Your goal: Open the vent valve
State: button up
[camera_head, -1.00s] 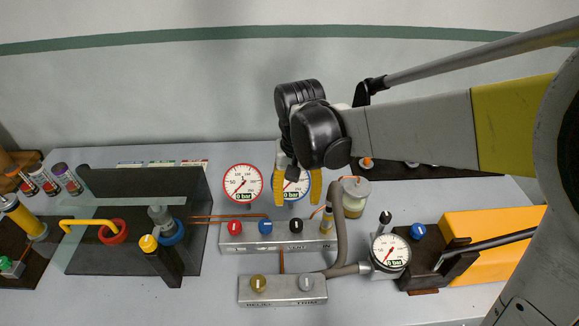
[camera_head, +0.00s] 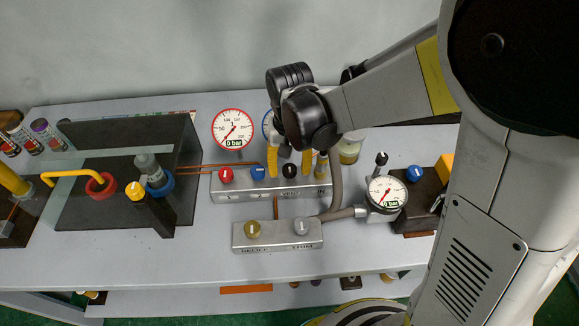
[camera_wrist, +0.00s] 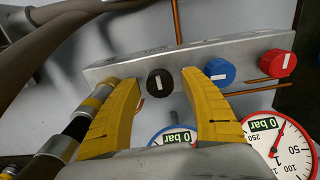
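The vent valve is a black knob (camera_head: 289,171) with a white bar mark, on the grey manifold block (camera_head: 240,194) above lettering that seems to read VENT. In the wrist view the black knob (camera_wrist: 158,83) stands between the two yellow fingertips of my gripper (camera_wrist: 160,79), with a visible gap on both sides. The white bar points nearly along the picture's vertical there. My gripper (camera_head: 289,174) is open in the head view, its fingers pointing down either side of the knob. Whether the tips reach its full depth cannot be told.
A blue knob (camera_wrist: 219,70) and a red knob (camera_wrist: 278,63) share the block beside the black one. A yellow-banded hose fitting (camera_wrist: 85,115) is close to the left finger. The red-rimmed gauge (camera_head: 232,129) reads 0 bar. A lower block (camera_head: 278,236) stands in front.

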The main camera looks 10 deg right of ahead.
grip_shut()
jog(key=shift+n, duration=0.4)
jog(key=n, duration=0.2)
jog(key=shift+n, duration=0.4)
jog(key=n, duration=0.4)
jog(key=shift+n, duration=0.3)
jog(key=n, duration=0.4)
jog(key=shift+n, duration=2.1)
